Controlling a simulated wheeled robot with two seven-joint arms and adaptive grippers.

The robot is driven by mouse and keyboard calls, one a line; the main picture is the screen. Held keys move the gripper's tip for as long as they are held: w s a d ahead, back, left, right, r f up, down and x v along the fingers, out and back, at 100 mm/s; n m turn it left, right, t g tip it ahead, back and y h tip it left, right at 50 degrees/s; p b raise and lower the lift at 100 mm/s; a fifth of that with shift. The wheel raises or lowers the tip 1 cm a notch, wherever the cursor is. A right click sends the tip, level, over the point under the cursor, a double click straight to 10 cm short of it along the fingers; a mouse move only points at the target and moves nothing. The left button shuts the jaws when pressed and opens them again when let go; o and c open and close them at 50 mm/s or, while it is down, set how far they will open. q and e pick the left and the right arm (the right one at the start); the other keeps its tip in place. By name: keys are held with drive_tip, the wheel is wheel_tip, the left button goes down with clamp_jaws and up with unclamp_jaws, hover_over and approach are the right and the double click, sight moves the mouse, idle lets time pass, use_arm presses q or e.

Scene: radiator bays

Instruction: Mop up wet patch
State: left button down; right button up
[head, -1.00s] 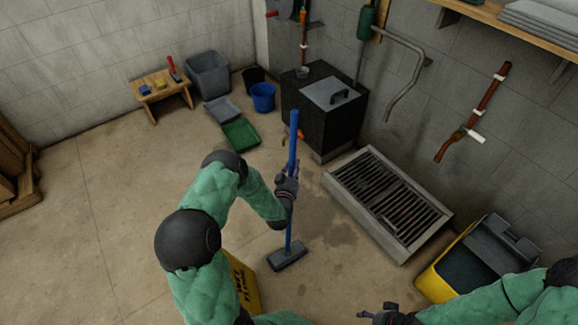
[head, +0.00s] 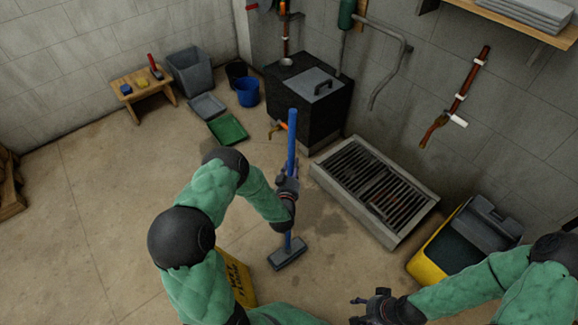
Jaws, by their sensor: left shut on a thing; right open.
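A mop with a blue handle (head: 292,140) and a flat grey head (head: 288,253) stands nearly upright in my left gripper (head: 288,185), which is shut on the handle. The mop head is on or just above the floor; I cannot tell which. A dark wet patch (head: 328,228) lies on the concrete to the right of the mop head, between it and the floor grate. My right gripper (head: 366,306) is open and empty at the bottom, left of the yellow mop bucket (head: 424,268).
A metal floor grate (head: 335,190) in a raised frame lies right of the patch. A black box (head: 300,105) stands behind it. A yellow wet-floor sign (head: 239,280) is partly hidden behind my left arm. Green and grey trays, a blue bucket (head: 248,92) and a small bench (head: 143,90) stand at the back.

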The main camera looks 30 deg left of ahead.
use_arm(q)
drive_tip(key=s+d, duration=0.4)
drive_tip(key=d, duration=1.3)
drive_tip(key=shift+f, duration=0.15)
idle(1.2)
drive_tip(key=d, duration=0.1)
drive_tip(key=s+d, duration=0.1)
drive_tip(key=d, duration=0.1)
drive_tip(key=shift+s+d+p, duration=0.25)
drive_tip(key=shift+s+p, duration=0.1)
drive_tip(key=shift+s, duration=0.05)
drive_tip(key=shift+r, duration=0.25)
wheel_tip(320, 180, up, 7)
drive_tip(key=p, duration=0.5)
idle(0.3)
drive_tip(key=shift+a+f, duration=0.1)
drive_tip(key=shift+f, duration=0.05)
